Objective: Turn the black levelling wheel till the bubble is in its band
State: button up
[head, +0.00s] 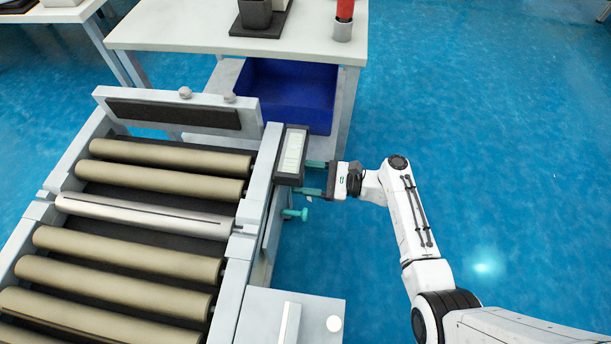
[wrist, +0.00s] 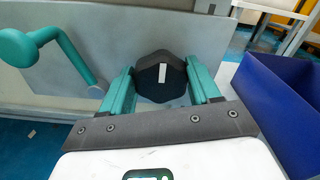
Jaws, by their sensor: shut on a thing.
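The black levelling wheel (wrist: 160,78) is in the middle of the wrist view, with a white mark on its face that stands nearly upright. My gripper (wrist: 160,88) is shut on it, one teal finger at each side. In the head view my gripper (head: 308,177) reaches in from the right to the conveyor's side, and the wheel is hidden there under a dark-framed box. This box has a pale window (head: 293,152) on top, perhaps the level. I cannot make out a bubble or a band in it.
A teal crank handle (head: 295,213) sticks out just nearer than my gripper; it also shows at left in the wrist view (wrist: 40,47). A blue bin (head: 290,92) stands beyond, under a white table (head: 180,30). Rollers fill the left. The floor at right is clear.

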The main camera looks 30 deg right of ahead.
jog(key=shift+a+n, duration=0.1)
jog(key=shift+n, duration=0.2)
jog(key=n+b, duration=0.1)
jog(key=n, duration=0.4)
jog(key=n+b, duration=0.1)
jog(key=n, duration=0.5)
jog(key=shift+s+a+f, duration=0.1)
jog(key=shift+a+f, duration=0.1)
dwell(0.3)
jog(key=o, duration=1.1)
jog(key=shift+a, duration=0.15)
jog(key=shift+c, duration=0.2)
jog(key=shift+d, duration=0.2)
